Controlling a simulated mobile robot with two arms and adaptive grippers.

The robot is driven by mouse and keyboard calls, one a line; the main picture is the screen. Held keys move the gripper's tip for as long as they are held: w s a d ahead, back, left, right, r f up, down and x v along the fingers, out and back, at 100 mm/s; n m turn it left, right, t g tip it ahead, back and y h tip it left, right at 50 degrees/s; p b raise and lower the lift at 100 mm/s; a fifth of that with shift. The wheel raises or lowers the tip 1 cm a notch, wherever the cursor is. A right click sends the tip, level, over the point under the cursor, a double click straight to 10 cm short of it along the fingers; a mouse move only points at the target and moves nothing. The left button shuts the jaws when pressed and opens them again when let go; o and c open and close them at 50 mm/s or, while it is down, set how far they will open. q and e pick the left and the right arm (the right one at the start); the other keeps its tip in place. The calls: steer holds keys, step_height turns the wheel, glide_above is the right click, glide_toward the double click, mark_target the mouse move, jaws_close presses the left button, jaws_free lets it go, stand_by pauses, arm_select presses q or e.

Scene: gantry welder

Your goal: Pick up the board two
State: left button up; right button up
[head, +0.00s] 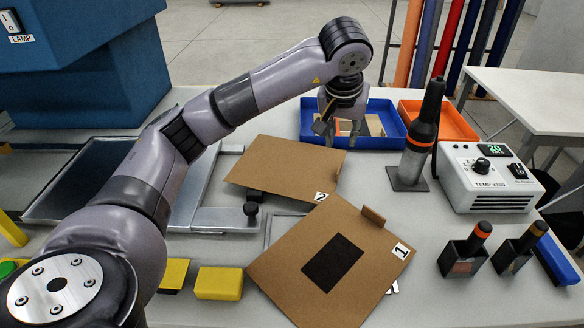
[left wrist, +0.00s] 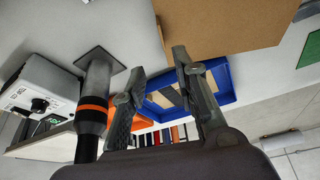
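Board two (head: 285,168) is a brown flat panel with a white "2" tag near its right corner. It lies tilted across the middle of the table in the head view. My right gripper is not in view.
Board one (head: 275,260), with a dark rectangle, lies in front. A blue tray (head: 385,143) and an orange tray (head: 455,132) stand behind. A soldering iron on a stand (head: 418,145) and a white control box (head: 488,195) are at right. Yellow blocks (head: 219,284) lie front left.

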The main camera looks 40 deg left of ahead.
arm_select(q)
steer(key=p, duration=0.2)
glide_above(340, 167)
steer(key=s+d, duration=0.1)
steer(key=s, duration=0.2)
steer(key=f, duration=0.8)
steer(key=shift+w+f, duration=0.1)
steer(key=shift+w, duration=0.1)
steer(key=shift+w+a+f, duration=0.1)
steer(key=shift+w+f, duration=0.1)
steer(key=shift+f, duration=0.25)
steer(key=p+x, duration=0.1)
steer(key=x, duration=0.2)
steer(key=shift+w+a+f, duration=0.1)
steer(key=shift+w+f, duration=0.05)
steer(key=shift+f, duration=0.1)
steer(key=shift+w+f, duration=0.15)
steer(key=shift+f, duration=0.25)
steer(key=shift+c, duration=0.4)
jaws_close()
steer(key=shift+r, duration=0.1)
